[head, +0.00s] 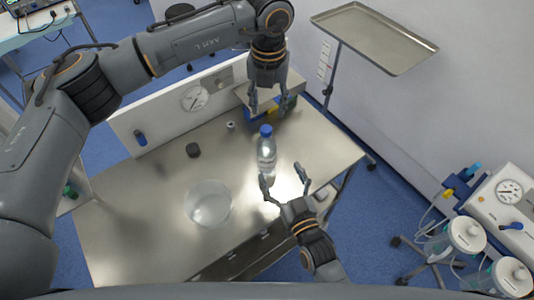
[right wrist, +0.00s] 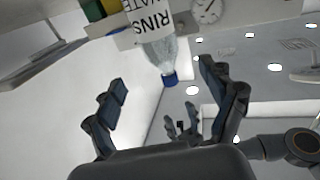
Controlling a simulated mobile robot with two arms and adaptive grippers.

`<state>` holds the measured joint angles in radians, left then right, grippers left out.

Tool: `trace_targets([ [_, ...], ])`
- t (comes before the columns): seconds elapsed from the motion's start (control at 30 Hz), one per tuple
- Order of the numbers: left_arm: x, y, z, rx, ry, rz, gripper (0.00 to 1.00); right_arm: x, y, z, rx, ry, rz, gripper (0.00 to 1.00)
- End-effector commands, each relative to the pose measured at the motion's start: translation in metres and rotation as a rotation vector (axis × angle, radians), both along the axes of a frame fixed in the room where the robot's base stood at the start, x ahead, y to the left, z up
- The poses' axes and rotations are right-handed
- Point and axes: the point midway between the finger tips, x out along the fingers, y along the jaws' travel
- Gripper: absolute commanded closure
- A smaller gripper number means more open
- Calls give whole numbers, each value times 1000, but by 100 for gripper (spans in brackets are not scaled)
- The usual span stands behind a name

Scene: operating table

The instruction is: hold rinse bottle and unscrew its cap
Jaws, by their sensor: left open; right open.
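The rinse bottle (head: 266,155) is clear with a blue cap (head: 265,130) and stands upright on the steel table. In the right wrist view the bottle (right wrist: 160,48) appears upside down, with its printed label and blue cap (right wrist: 170,80) showing. My left gripper (head: 268,112) is open above and just behind the cap, fingers pointing down, apart from it. My right gripper (head: 284,175) is open and empty just in front of the bottle, its fingers pointing towards the bottle's lower part. The right gripper's spread fingers (right wrist: 165,95) also show in the right wrist view.
A clear bowl (head: 209,203) stands on the steel table (head: 130,230) left of the bottle. A small dark round object (head: 193,150) lies farther back. A white panel with a gauge (head: 194,98) borders the table's back. A tray on a stand (head: 375,36) is at upper right.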

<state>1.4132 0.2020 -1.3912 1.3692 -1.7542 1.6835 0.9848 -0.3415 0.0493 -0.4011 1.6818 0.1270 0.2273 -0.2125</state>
Motion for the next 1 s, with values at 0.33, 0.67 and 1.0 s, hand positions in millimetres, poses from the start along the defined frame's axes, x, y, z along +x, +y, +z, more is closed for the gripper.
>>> trace_targets([
  [0.33, 0, 0, -1, -1, 1, 1, 54, 64, 25, 2, 1, -2, 0, 17],
  [0.67, 0, 0, 0, -1, 1, 1, 54, 90, 34, 1, 0, 0, 0, 17],
  [1.0, 0, 0, 0, -1, 1, 1, 54, 90, 35, 1, 0, 0, 0, 31],
])
